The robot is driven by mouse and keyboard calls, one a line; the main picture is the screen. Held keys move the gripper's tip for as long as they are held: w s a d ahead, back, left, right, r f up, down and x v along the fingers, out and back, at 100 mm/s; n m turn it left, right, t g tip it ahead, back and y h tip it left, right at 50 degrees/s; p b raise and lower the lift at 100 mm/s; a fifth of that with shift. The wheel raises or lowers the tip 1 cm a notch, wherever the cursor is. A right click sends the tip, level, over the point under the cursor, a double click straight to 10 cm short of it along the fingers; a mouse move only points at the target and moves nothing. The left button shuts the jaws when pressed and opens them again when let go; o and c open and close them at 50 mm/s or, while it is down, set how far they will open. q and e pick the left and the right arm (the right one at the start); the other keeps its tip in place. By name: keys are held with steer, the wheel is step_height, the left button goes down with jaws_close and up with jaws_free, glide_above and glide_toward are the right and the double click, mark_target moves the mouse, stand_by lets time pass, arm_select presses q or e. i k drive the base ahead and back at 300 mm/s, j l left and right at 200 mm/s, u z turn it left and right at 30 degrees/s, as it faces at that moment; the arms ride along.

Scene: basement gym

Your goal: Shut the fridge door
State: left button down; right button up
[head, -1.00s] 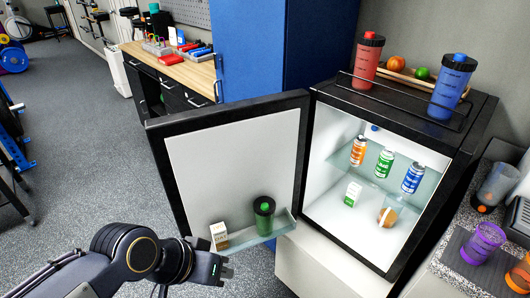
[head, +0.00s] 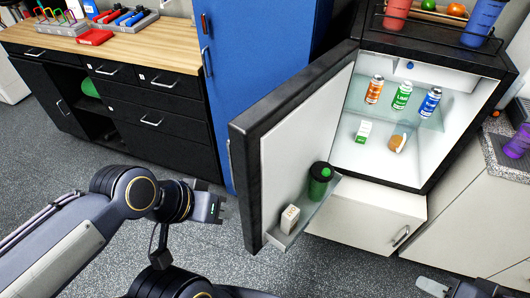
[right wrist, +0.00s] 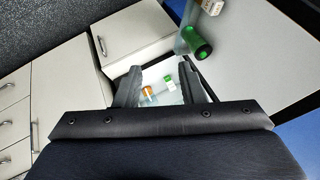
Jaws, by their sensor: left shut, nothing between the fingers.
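The small black fridge (head: 408,179) stands open, its lit white inside facing me. Its door (head: 292,150) is swung out to the left, with the black outer edge (head: 245,190) toward me. A green bottle (head: 320,180) and a small carton (head: 290,218) stand on the door shelf. My left gripper (head: 222,207) is shut and empty, left of the door's free edge and apart from it. My right gripper (head: 432,287) shows partly at the bottom right of the head view. In the right wrist view it (right wrist: 160,88) is open, facing the fridge inside, with the door (right wrist: 265,45) to the right.
Cans (head: 402,96) and other items stand inside the fridge. Bottles (head: 482,20) and fruit stand on top. A white cabinet (head: 370,215) is below, a counter (head: 505,150) right. A blue locker (head: 255,75) and workbench (head: 110,45) are behind. Floor left of the door is clear.

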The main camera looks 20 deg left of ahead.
mark_target(273, 146)
steer(key=j+z, duration=0.2)
steer(key=j, duration=0.25)
steer(key=j+z, duration=0.15)
steer(key=j, duration=0.25)
steer(key=k+j+z, duration=0.2)
steer(key=j, duration=0.2)
steer(key=j+z, duration=0.15)
steer(key=j, duration=0.3)
steer(key=k+j+z, duration=0.2)
steer(key=j, duration=0.2)
steer(key=i+j, duration=0.1)
steer(key=i, duration=0.3)
steer(key=k+l+z, duration=0.15)
steer(key=k+l, duration=0.2)
steer(key=l, duration=0.15)
